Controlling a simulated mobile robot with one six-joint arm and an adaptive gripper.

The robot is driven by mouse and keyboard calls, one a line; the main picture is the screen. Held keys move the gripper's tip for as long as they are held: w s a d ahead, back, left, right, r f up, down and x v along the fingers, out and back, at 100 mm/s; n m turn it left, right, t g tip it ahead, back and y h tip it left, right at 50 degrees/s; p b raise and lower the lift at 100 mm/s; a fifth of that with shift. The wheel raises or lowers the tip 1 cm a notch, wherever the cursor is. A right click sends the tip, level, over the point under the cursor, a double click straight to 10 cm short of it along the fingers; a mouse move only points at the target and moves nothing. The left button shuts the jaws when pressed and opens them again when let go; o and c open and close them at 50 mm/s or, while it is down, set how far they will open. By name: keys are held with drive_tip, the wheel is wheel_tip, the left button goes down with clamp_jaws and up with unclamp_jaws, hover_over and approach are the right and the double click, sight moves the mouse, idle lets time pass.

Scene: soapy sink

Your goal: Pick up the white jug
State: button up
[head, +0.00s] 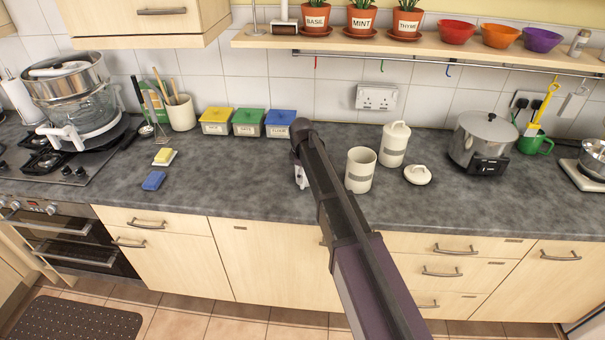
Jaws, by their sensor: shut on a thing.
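My arm reaches over the worktop from the bottom of the head view, and my gripper (297,157) is at its far end, mostly hidden behind the arm. A small white piece (300,178) shows just below it, at the arm's left edge. It appears to be part of the white jug, with my gripper shut on it. The jug's shape, its handle and the finger contact are hidden, and I cannot tell whether it touches the worktop.
An open cream canister (360,170) stands close right of my arm, with a lidded canister (394,145) behind it and a loose lid (417,175) beside. Yellow, green and blue boxes (248,123) stand left. A shelf (400,50) overhangs the back.

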drive_tip(key=shift+r, duration=0.15)
wheel_tip(320, 180, up, 3)
drive_tip(key=p, duration=0.3)
drive_tip(key=shift+r, duration=0.1)
drive_tip(key=shift+s+d+r+p, duration=0.15)
drive_tip(key=shift+s+d+p, duration=0.05)
drive_tip(key=shift+s+p, duration=0.1)
drive_tip(key=s+d+r+p, duration=0.1)
drive_tip(key=s+d, duration=0.7)
drive_tip(key=s, duration=0.4)
drive_tip(key=shift+s+d, duration=0.2)
drive_tip(key=shift+s, duration=0.2)
drive_tip(key=shift+r, duration=0.15)
wheel_tip(320, 180, up, 5)
drive_tip(key=p, duration=0.5)
wheel_tip(320, 180, down, 7)
drive_tip(key=b, duration=0.6)
drive_tip(key=shift+b, duration=0.3)
